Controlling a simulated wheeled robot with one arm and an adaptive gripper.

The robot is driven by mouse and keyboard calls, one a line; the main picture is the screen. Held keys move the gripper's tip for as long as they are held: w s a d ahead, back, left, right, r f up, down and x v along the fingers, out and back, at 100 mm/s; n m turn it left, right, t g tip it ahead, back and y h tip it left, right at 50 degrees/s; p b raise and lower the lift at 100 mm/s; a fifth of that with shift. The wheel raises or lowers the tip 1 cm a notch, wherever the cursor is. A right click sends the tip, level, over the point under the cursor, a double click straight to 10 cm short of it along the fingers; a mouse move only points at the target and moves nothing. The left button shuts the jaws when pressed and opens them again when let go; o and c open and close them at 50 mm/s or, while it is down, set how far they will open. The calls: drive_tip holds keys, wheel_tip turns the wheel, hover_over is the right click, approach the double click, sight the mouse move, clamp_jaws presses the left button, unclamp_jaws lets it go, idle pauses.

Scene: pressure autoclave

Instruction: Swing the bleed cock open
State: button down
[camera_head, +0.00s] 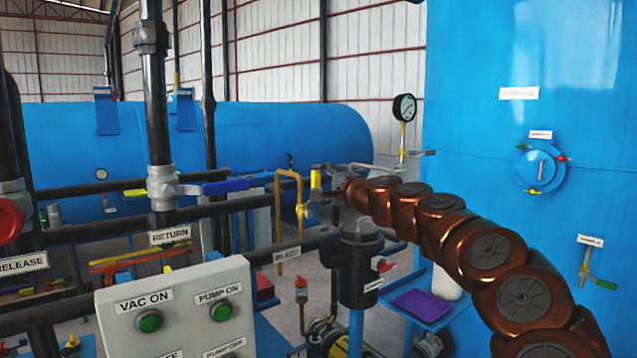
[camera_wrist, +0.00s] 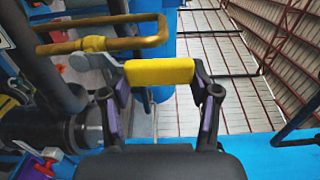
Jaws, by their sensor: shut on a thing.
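The bleed cock's yellow handle (camera_head: 316,181) stands roughly upright beside the bent yellow pipe (camera_head: 279,195) in the head view. In the wrist view the handle (camera_wrist: 160,72) is a yellow bar lying across between the two fingers of my gripper (camera_wrist: 158,80), which is shut on it. In the head view my gripper (camera_head: 327,180) is small and partly hidden by the handle and my arm. The BLEED label (camera_head: 287,254) is on the dark pipe below. The cock's body is mostly hidden in the head view.
A dark vertical filter body (camera_head: 358,270) stands just below my gripper. A control box (camera_head: 180,310) with green buttons is at the front left. A pressure gauge (camera_head: 404,107) and a big blue vessel (camera_head: 480,60) stand to the right. Dark pipes cross at the left.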

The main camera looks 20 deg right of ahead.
drive_tip(key=shift+c, duration=1.2)
unclamp_jaws()
drive_tip(key=v, duration=1.2)
